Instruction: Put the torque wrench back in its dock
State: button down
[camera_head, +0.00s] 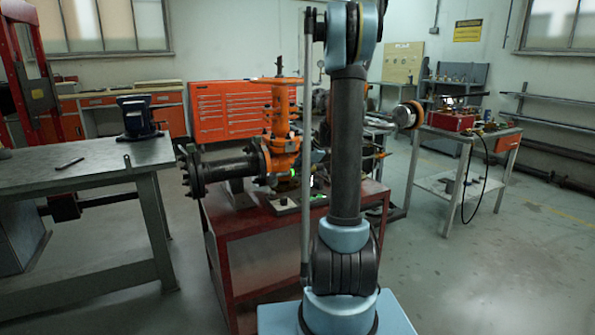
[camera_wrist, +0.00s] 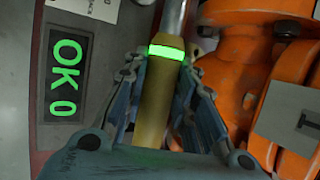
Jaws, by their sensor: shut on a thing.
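The torque wrench (camera_wrist: 156,95) has a brass-coloured handle with a glowing green ring and a grey metal shaft running to the top of the wrist view. My gripper (camera_wrist: 163,72) has a finger on each side of the handle and is shut on it. A grey panel with a green "OK 0" display (camera_wrist: 66,78) lies left of the wrench. I cannot tell for sure whether this panel belongs to the dock. The wrench's far end is out of the wrist view. In the head view my arm hides the gripper and most of the wrench.
The orange gate valve (camera_head: 282,130) with its dark flanged pipe stands on a red cart (camera_head: 262,240); its orange body (camera_wrist: 260,70) is close on the right in the wrist view. A grey workbench (camera_head: 95,165) stands left. Open floor (camera_head: 470,265) lies right.

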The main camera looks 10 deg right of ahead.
jog(key=shift+f, duration=2.2)
jog(key=c, duration=1.2)
grip_release()
jog(key=v, duration=1.1)
jog(key=shift+d+r, duration=0.3)
jog(key=shift+s, duration=0.15)
